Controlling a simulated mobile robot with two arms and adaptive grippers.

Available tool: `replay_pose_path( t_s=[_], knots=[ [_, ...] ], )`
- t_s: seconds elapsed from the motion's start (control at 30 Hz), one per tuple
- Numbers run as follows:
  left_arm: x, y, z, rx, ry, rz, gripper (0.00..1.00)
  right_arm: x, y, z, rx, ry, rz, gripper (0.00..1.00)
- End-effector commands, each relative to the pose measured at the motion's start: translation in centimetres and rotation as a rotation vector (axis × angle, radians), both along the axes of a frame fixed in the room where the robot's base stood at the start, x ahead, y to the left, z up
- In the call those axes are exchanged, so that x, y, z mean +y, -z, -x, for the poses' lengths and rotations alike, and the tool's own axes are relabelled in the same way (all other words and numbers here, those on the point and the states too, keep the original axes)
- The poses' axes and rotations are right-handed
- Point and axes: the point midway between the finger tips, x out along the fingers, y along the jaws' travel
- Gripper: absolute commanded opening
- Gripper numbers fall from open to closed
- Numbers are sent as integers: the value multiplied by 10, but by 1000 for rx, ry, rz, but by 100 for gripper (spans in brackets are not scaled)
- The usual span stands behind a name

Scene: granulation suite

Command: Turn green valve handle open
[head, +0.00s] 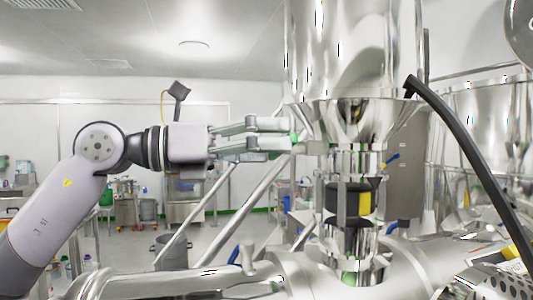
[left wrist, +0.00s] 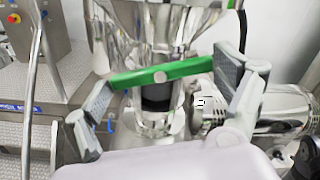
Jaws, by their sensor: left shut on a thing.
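The green valve handle (left wrist: 190,68) is a flat bar with a round pale pivot at its middle, on the front of a steel vessel outlet. In the left wrist view it lies nearly level, its right end slightly higher. My left gripper (left wrist: 165,82) has one finger at each end of the bar and is shut on it. In the head view my left gripper (head: 285,139) reaches in from the left to the outlet, and only a small green bit of the handle (head: 294,137) shows past the fingers. My right gripper is in neither view.
The steel vessel (head: 350,50) rises above the handle, with a black and yellow section (head: 350,203) below it. A thick black hose (head: 465,135) curves down at the right. Steel pipework (head: 180,285) crosses the lower foreground. A grey bin (head: 171,250) stands on the floor behind.

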Motion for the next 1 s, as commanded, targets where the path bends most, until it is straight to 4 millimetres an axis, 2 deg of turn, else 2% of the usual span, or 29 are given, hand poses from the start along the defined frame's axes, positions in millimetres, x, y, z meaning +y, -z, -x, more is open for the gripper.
replay_pose_path(
  t_s=[1.0],
  knots=[
    [2,1,-2,906,-3,299,61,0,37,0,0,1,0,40]
  ],
)
